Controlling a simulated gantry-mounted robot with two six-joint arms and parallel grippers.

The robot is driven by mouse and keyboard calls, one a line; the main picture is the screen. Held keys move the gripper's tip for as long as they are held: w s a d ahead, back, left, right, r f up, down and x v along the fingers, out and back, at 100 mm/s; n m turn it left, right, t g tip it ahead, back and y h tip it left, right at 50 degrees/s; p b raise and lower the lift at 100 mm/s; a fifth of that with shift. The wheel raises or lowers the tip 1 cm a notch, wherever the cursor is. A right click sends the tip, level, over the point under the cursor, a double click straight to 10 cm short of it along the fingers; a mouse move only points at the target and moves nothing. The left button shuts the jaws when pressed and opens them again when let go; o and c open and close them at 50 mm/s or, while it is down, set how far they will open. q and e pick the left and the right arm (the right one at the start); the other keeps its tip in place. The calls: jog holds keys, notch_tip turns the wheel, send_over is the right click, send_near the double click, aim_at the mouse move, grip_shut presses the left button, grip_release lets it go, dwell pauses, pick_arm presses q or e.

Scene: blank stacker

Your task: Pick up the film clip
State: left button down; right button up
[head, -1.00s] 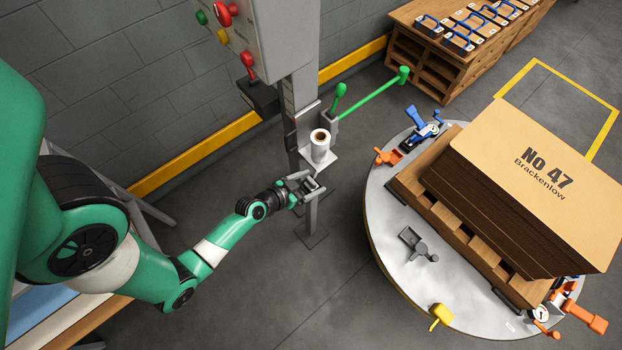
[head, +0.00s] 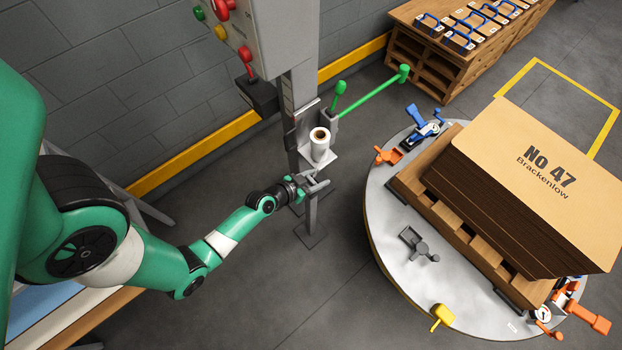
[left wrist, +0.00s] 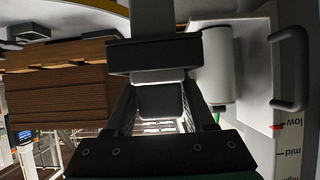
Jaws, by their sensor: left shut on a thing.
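My left gripper (head: 316,187) is at the grey post, just below the white film roll (head: 320,143) on its carriage. In the left wrist view, its dark fingers are shut on a small grey block (left wrist: 160,99), which appears to be the film clip. A dark bar crosses just beyond the block and hides part of what lies there. In the head view the clip is too small and too covered by the fingers to make out clearly. The film roll also shows to the right of the fingers in the left wrist view (left wrist: 217,65). My right gripper is not in view.
A turntable (head: 385,215) with a pallet and a stack of brown blanks (head: 550,165) stands at right. Floor between post and turntable is clear.

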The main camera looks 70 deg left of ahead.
pick_arm(q)
jog(key=shift+r+p, duration=0.4)
jog(key=shift+r, duration=0.1)
notch_tip(320, 180, up, 3)
jog(key=shift+p, duration=1.1)
jog(key=s+d+r+p, duration=0.1)
jog(key=d+r+p, duration=0.1)
jog(key=d+r, duration=0.2)
jog(key=s+d+r+p, duration=0.2)
jog(key=d+r, duration=0.3)
jog(key=d, duration=0.4)
jog(key=shift+d+p, duration=0.3)
jog(key=shift+p, duration=0.15)
